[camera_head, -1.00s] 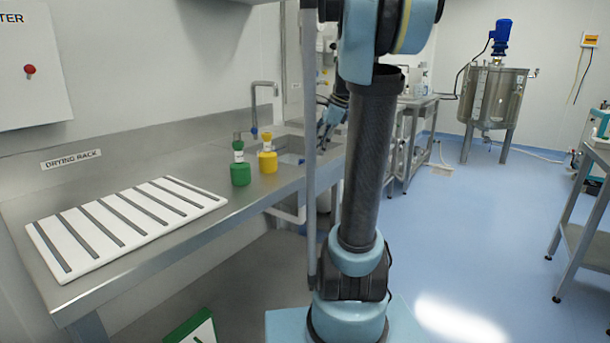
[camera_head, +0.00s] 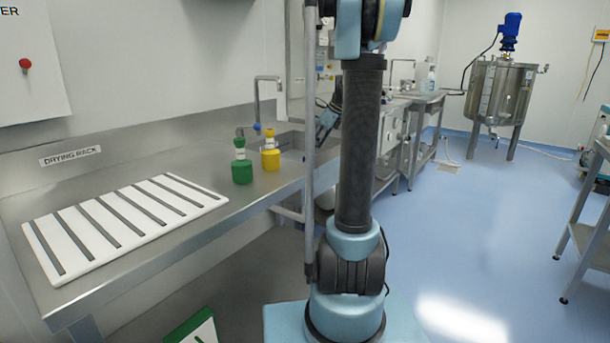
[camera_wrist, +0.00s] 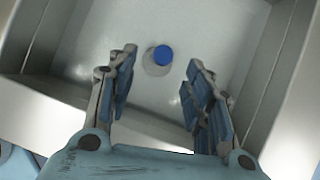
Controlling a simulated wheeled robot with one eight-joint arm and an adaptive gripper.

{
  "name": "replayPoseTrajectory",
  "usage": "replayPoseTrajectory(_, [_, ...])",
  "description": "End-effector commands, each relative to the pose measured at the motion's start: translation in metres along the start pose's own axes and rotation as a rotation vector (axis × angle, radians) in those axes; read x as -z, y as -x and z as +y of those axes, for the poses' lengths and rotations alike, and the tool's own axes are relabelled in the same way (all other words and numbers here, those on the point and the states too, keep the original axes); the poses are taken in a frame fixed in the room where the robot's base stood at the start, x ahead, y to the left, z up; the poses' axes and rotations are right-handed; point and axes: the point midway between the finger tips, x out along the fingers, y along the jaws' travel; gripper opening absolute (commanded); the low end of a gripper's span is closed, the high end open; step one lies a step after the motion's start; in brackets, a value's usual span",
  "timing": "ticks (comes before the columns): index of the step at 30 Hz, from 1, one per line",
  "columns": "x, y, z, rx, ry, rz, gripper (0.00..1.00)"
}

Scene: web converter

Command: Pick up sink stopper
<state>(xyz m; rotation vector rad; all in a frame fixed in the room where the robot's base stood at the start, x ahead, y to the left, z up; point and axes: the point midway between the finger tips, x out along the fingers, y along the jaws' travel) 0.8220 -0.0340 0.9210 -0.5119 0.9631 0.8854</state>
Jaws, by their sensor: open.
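The sink stopper (camera_wrist: 162,55) has a round blue top and a grey body or rim beside it. It sits on the floor of the metal sink basin (camera_wrist: 222,35) in the wrist view. My gripper (camera_wrist: 160,78) is open and empty, with its two blue-padded fingers apart. The stopper shows between and beyond the fingertips, apart from them. In the head view my gripper (camera_head: 325,122) is mostly hidden behind my arm at the sink (camera_head: 292,152), and the stopper cannot be seen there.
A green bottle (camera_head: 242,172) and a yellow bottle (camera_head: 270,160) stand on the counter left of the sink. A tap (camera_head: 257,100) rises behind them. A white drying rack (camera_head: 150,228) lies further left. The basin walls surround the gripper's work area.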

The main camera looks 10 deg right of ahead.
Motion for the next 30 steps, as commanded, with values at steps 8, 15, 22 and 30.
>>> replayPoseTrajectory(8, [0.0, -0.031, 0.0, 0.0, 0.001, 0.0, 0.47])
replayPoseTrajectory(15, [-0.001, -0.049, -0.004, 0.0, 0.0, 0.0, 0.47])
replayPoseTrajectory(22, [-0.001, -0.078, -0.006, -0.001, 0.002, 0.0, 0.47])
replayPoseTrajectory(30, [-0.001, -0.085, -0.006, 0.0, 0.0, 0.0, 0.47])
